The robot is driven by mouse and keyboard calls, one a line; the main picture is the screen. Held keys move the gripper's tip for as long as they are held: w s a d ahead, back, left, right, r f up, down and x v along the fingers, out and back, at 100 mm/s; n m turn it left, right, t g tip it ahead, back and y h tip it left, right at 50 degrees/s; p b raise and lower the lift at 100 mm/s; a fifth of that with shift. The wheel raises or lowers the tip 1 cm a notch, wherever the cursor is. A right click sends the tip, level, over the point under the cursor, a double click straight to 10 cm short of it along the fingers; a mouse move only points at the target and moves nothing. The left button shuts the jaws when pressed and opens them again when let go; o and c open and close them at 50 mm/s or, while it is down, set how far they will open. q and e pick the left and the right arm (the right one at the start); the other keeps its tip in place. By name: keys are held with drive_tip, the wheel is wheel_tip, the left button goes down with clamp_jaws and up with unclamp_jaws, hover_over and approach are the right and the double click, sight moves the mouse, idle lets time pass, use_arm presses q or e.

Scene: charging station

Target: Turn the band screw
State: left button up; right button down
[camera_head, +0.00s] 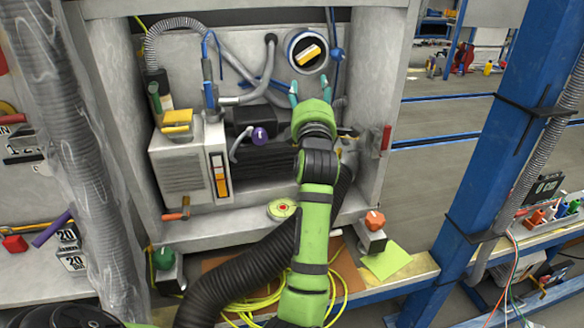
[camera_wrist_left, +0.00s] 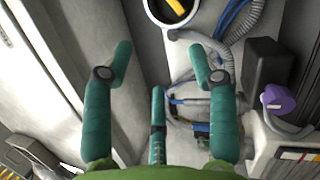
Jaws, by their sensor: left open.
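I cannot tell for sure which part is the band screw. A round dark dial (camera_head: 307,50) with a white rim and a yellow bar handle is on the back wall of the station. The bottom of this dial shows at the top of the left wrist view (camera_wrist_left: 172,12). A purple knob (camera_head: 260,135) sits lower left of it, and also shows at the right of the wrist view (camera_wrist_left: 277,99). My left gripper (camera_head: 309,88) is open, its teal fingers apart just below the dial in the head view. In the wrist view my left gripper (camera_wrist_left: 160,60) has nothing between its fingertips. My right gripper is not in view.
A grey box (camera_head: 183,165) with a yellow lever stands left in the recess. Grey and blue hoses (camera_head: 250,75) hang at the back. The recess side wall (camera_head: 375,80) is close on the right. An orange knob (camera_head: 375,220) is at the front right ledge.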

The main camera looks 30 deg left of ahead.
use_arm(q)
drive_tip(key=s+d+f+m+g+h, duration=0.1)
drive_tip(key=f+m, duration=0.6)
drive_tip(key=f, duration=0.7)
drive_tip(key=shift+s+d+f+m+g+h, duration=0.15)
drive_tip(key=shift+s+d+m+g+h, duration=0.15)
drive_tip(key=shift+s+g+h, duration=0.6)
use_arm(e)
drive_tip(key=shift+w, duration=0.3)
use_arm(q)
drive_tip(key=shift+s+a+t+h, duration=0.1)
drive_tip(key=shift+s+t+h, duration=0.05)
drive_tip(key=shift+t+h, duration=0.15)
